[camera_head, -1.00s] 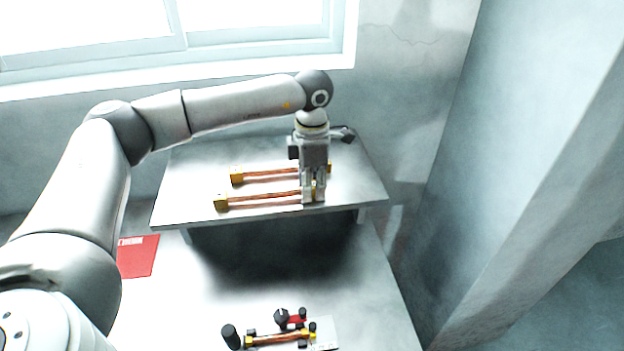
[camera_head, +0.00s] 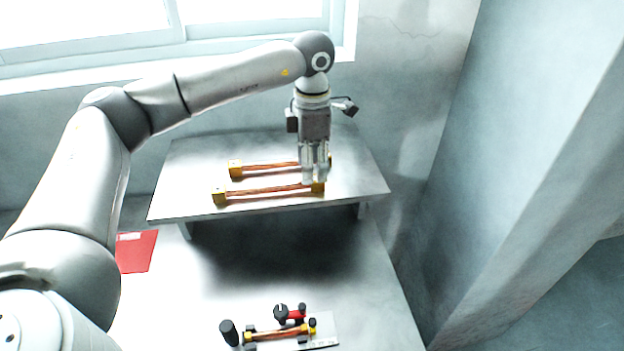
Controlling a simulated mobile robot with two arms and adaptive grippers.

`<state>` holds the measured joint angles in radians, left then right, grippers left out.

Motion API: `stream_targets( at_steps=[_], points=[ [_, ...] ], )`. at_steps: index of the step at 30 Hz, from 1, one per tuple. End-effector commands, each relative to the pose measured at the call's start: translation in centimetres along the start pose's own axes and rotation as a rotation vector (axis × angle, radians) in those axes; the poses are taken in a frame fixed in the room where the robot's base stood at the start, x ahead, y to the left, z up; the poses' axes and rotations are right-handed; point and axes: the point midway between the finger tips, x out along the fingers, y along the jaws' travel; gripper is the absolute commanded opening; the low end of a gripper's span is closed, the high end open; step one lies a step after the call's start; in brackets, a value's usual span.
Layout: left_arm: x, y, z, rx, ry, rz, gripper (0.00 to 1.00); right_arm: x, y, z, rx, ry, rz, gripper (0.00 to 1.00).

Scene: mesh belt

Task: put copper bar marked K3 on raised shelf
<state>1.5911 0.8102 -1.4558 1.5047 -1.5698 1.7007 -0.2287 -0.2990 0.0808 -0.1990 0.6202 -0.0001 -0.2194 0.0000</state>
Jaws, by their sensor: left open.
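Two copper bars with yellow end blocks lie on the raised shelf (camera_head: 172,203). The front copper bar (camera_head: 260,190) lies near the shelf's front edge, and the rear copper bar (camera_head: 268,168) lies roughly parallel behind it. A third copper bar (camera_head: 275,335) sits on a small plate on the lower table. No K3 mark is legible on any bar. My left gripper (camera_head: 315,180) is open, pointing down just above the right end of the front bar, and partly hides the rear bar's right end. My right gripper is not in view.
The lower table (camera_head: 355,285) has black knobs (camera_head: 229,332) and a red-and-black part (camera_head: 292,314) around the third bar. A red card (camera_head: 136,251) lies at the left. A window is behind the shelf, and a wall stands close at the right.

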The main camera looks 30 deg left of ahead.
Motion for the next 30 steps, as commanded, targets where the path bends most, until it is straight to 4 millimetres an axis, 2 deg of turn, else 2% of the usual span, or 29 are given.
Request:
stream_targets(
  at_steps=[1, 6, 12, 17, 30],
  points=[
    [-0.9, 0.0, 0.1, 0.001, -0.005, 0.004, 0.48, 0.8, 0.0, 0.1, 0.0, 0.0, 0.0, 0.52],
    [-4.4, 0.0, 0.1, 0.0, -0.003, 0.003, 0.48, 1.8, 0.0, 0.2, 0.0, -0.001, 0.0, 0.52],
    [-7.0, 0.0, 0.1, 0.0, -0.001, 0.0, 0.48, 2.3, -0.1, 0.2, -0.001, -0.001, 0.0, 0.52],
    [-7.6, 0.0, 0.0, 0.001, 0.0, -0.001, 0.48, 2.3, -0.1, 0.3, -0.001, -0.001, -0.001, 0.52],
    [-7.6, 0.0, 0.0, 0.001, 0.0, -0.001, 0.48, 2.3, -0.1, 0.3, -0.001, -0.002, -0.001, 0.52]
  ],
)
